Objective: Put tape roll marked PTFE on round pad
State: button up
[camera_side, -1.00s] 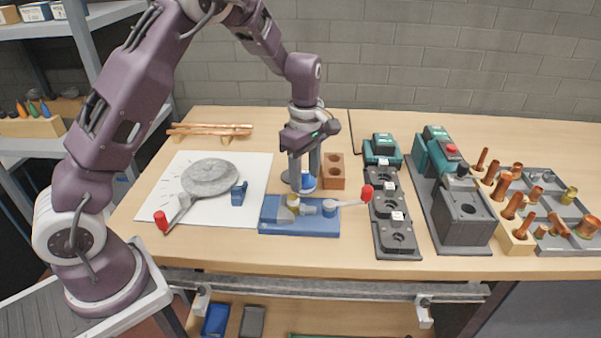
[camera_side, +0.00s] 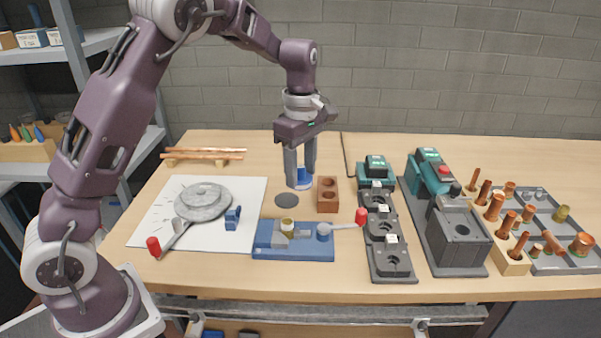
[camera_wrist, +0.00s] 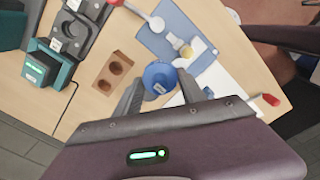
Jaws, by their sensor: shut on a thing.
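My gripper (camera_side: 300,184) is shut on a blue tape roll (camera_side: 304,175) and holds it between its fingertips above the table. In the wrist view the blue roll (camera_wrist: 160,77) shows between the fingers, with a small white label too small to read. The round pad (camera_side: 286,200) is a dark grey disc flat on the table, just left of and below the fingertips in the side view. It looks bare there. In the wrist view the pad cannot be made out.
A wooden block with two holes (camera_side: 327,194) stands close right of the gripper. A blue bending fixture (camera_side: 294,252) with a red-tipped lever lies in front. A white sheet with a grey round plate (camera_side: 203,202) is to the left. Black fixtures (camera_side: 392,260) stand to the right.

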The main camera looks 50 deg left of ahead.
send_over(287, 199)
notch_tip(287, 199, down, 3)
notch_tip(287, 199, down, 9)
jog(key=shift+f, duration=0.1)
jog(key=shift+f, duration=0.15)
jog(key=o, duration=1.1)
jog(key=shift+c, duration=0.2)
